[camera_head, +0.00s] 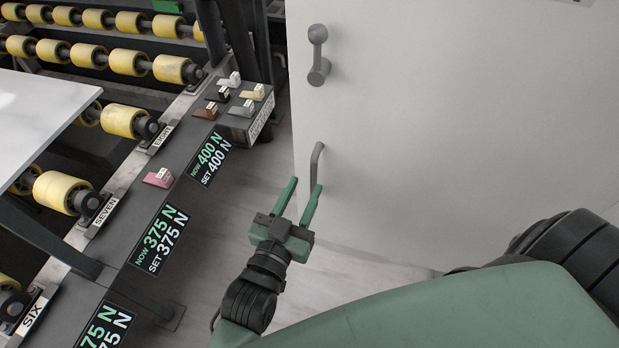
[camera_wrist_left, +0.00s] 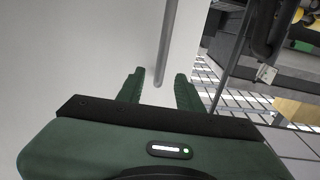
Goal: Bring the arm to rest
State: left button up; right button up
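My left gripper (camera_head: 298,203) is in the middle of the head view, with its two green fingers spread apart and nothing between them. In the left wrist view its fingers (camera_wrist_left: 159,88) also show apart. A grey bar handle (camera_head: 316,170) on a white panel (camera_head: 450,110) lies beyond the fingertips. In the left wrist view the handle (camera_wrist_left: 168,40) stands in line with the gap between the fingers; I cannot tell whether they touch it. My right gripper is not in view.
Left is a roller frame with yellow rollers (camera_head: 128,61), a white slab (camera_head: 40,115) and force displays (camera_head: 160,238). A pink block (camera_head: 158,177) sits on its rail; several small blocks sit on a label box (camera_head: 245,115). A grey knob handle (camera_head: 318,55) is higher on the panel.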

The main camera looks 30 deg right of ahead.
pick_arm(q)
jog(key=shift+s+a, duration=0.4)
jog(key=shift+a, duration=0.05)
jog(key=s+a+f+n+g+y+b, duration=0.1)
jog(key=a+f+y, duration=0.3)
jog(key=f, duration=0.8)
jog(key=a+f+n+g+y, duration=0.1)
jog(key=a+f+g, duration=0.1)
jog(key=a+f, duration=0.75)
jog(key=s+a+f+n+g+y+b, duration=0.1)
jog(key=a+f+y, duration=0.2)
jog(key=f, duration=1.1)
jog(key=s+a+f+n+g+y, duration=0.2)
jog(key=s+a+f+g+y, duration=0.15)
jog(key=s+a+f, duration=1.15)
jog(key=s+a+f+n+g+y, duration=0.1)
jog(key=s+a+f+g, duration=0.1)
jog(key=s, duration=0.5)
jog(key=s+a+f+n+g, duration=0.1)
jog(key=s+a+f, duration=0.4)
jog(key=s, duration=0.3)
jog(key=shift+f+g+y+b, duration=0.15)
jog(key=shift+g+y+b, duration=0.2)
jog(key=shift+b, duration=0.1)
